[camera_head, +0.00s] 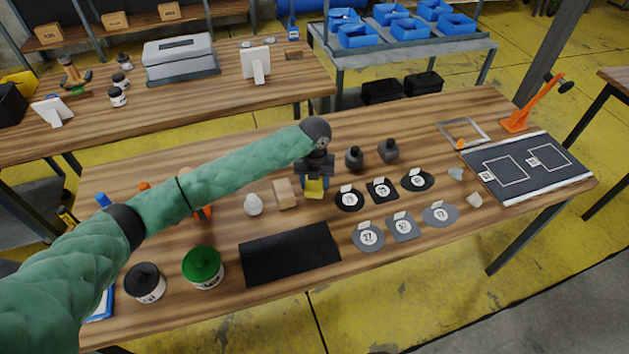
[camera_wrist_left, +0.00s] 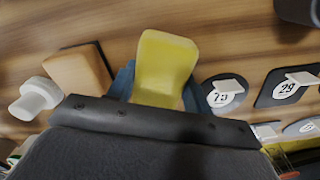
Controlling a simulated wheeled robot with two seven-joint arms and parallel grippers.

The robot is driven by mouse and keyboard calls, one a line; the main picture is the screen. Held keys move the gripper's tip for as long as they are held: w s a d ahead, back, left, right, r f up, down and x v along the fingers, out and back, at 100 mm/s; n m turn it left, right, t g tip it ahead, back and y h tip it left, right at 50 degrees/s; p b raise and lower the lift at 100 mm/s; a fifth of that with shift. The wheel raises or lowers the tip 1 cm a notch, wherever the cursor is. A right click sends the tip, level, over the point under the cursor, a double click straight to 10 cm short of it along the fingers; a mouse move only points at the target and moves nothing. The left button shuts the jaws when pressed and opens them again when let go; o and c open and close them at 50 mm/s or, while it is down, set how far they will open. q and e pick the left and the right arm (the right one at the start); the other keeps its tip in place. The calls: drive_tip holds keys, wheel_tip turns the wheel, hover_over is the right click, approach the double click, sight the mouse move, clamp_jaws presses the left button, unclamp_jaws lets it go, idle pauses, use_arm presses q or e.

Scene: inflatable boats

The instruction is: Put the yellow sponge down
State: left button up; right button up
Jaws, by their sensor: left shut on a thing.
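The yellow sponge (camera_head: 315,188) is in my left gripper (camera_head: 315,180), over the middle of the wooden table (camera_head: 265,225). It also shows in the left wrist view, where the sponge (camera_wrist_left: 165,68) sticks out past the dark gripper body. The gripper is shut on it. I cannot tell whether the sponge touches the table. My right gripper is not in view.
A tan block (camera_head: 285,194) and a white knob-like piece (camera_head: 253,204) stand just left of the sponge. Several numbered dark patches (camera_head: 349,199) lie to its right. A black mat (camera_head: 290,254) lies in front. Two dark weights (camera_head: 354,158) stand behind right.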

use_arm(q)
drive_tip(key=shift+f, duration=0.4)
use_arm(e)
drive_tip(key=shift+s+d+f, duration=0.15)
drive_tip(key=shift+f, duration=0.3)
use_arm(q)
drive_tip(key=shift+s+f, duration=0.1)
drive_tip(key=shift+f, duration=0.3)
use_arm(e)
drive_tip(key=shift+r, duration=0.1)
